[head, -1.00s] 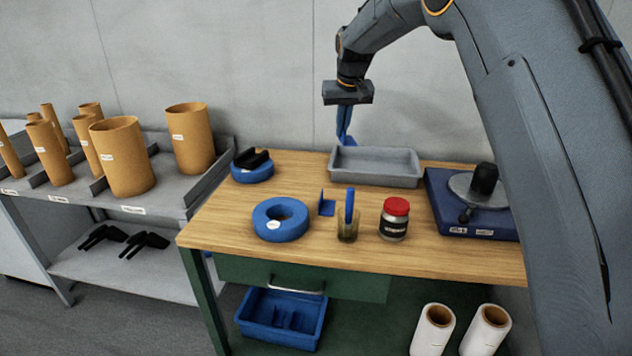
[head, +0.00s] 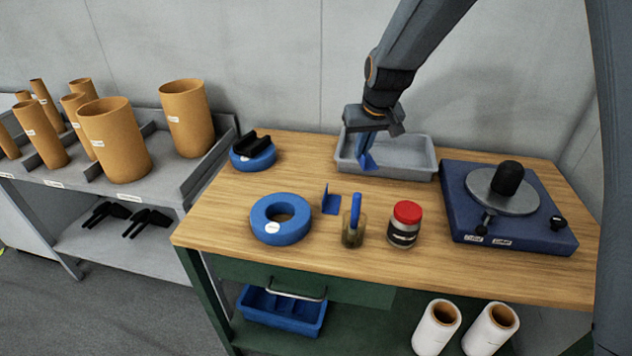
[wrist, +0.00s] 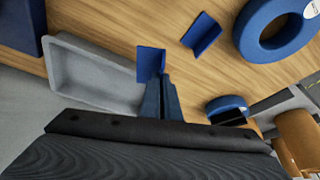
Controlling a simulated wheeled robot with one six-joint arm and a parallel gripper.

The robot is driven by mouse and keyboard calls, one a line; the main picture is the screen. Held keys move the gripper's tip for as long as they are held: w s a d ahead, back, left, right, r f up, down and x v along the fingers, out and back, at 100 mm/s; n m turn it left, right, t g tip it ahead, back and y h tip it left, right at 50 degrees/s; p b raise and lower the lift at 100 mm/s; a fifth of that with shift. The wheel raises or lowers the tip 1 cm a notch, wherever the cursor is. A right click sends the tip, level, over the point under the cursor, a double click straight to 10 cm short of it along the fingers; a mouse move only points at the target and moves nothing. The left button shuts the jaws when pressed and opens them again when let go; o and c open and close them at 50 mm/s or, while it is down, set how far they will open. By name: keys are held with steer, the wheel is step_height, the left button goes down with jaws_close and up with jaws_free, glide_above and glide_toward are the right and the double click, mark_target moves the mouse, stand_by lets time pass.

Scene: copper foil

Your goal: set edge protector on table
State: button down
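My gripper (head: 363,146) points down in front of the grey tray. It is shut on a blue, angled edge protector (head: 368,163), held above the table's back part. In the wrist view, the held edge protector (wrist: 151,62) sticks out past my dark fingertips (wrist: 160,84). A second blue edge protector (head: 331,203) stands on the wooden table (head: 225,215) with one flap upright. It also shows in the wrist view (wrist: 202,35), apart from the held one.
The grey tray (head: 425,172) stands at the back. A blue roll (head: 268,232), a jar with a blue-handled tool (head: 353,232), a red-lidded jar (head: 405,228) and a blue turntable unit (head: 450,200) stand on the table. A black piece lies on another blue roll (head: 255,160).

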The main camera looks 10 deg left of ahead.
mark_target(367, 165)
steer(key=s+f, duration=0.2)
steer(key=s+d+f+p, duration=0.1)
steer(key=s+f, duration=0.1)
steer(key=s+f+p, duration=0.1)
steer(key=s+f, duration=0.1)
steer(key=f, duration=0.1)
steer(key=shift+d, duration=0.35)
steer(key=shift+f+b, duration=0.65)
steer(key=shift+f, duration=1.55)
steer(key=shift+f, duration=0.2)
steer(key=c, duration=2)
jaws_free()
steer(key=shift+r, duration=0.15)
